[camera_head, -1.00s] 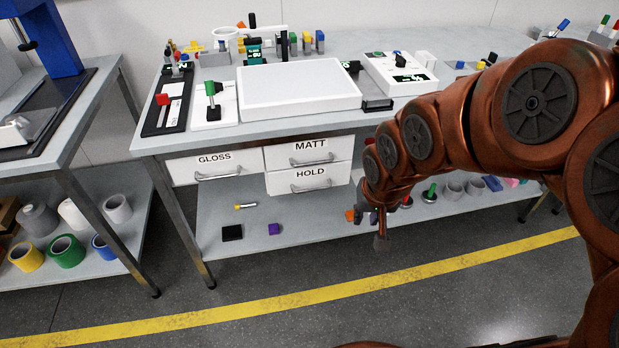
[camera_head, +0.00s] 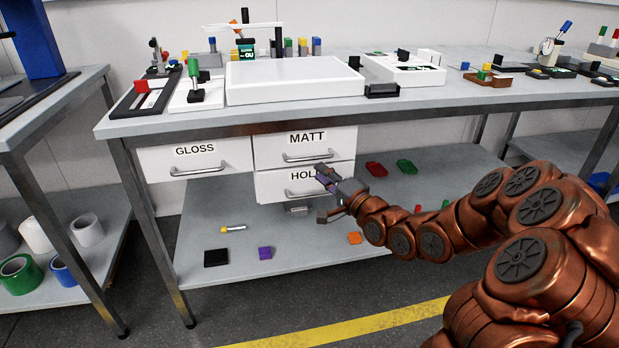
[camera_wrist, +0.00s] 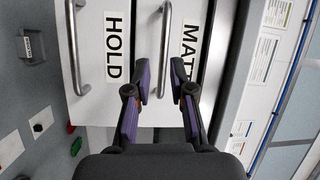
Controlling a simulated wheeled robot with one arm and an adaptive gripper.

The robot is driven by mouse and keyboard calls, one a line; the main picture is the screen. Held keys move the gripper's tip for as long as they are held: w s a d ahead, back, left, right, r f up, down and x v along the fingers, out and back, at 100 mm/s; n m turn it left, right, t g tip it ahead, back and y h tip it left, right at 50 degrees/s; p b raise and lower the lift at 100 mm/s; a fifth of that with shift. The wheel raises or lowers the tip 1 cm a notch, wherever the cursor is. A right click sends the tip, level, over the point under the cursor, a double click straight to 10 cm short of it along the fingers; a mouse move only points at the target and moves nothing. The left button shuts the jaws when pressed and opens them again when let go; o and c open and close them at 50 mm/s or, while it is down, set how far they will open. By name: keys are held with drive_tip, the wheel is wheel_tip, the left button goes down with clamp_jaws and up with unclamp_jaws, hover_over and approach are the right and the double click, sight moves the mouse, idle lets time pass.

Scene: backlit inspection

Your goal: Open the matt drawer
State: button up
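The matt drawer (camera_head: 305,146) is a white drawer front labelled MATT with a grey bar handle (camera_head: 307,156), under the table. It looks shut. The hold drawer (camera_head: 275,185) sits directly below it, with its own handle. My gripper (camera_head: 326,178) is in front of the hold drawer's right part, below the matt handle, and covers part of the HOLD label. In the wrist view my gripper (camera_wrist: 160,84) is open and empty, its purple-padded fingers apart. There the matt handle (camera_wrist: 163,50) runs between the fingers' directions, ahead of them; I cannot tell the exact gap.
The gloss drawer (camera_head: 195,157) is left of the matt drawer. The table top (camera_head: 420,102) above holds a white light panel (camera_head: 293,82) and several devices. A lower shelf (camera_head: 310,255) carries small items, including a black square (camera_head: 216,257) and a purple block (camera_head: 265,253).

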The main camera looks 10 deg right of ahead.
sight(310, 159)
drive_tip(key=shift+m+t, duration=0.5)
drive_tip(key=shift+d+b+x, duration=0.15)
drive_tip(key=shift+b+x, duration=0.5)
drive_tip(key=shift+x, duration=1.2)
drive_tip(key=shift+d+b+x, duration=0.15)
drive_tip(key=shift+b+x, duration=0.45)
drive_tip(key=shift+x, duration=1.25)
drive_tip(key=shift+w, duration=0.15)
drive_tip(key=shift+f, duration=0.1)
clamp_jaws()
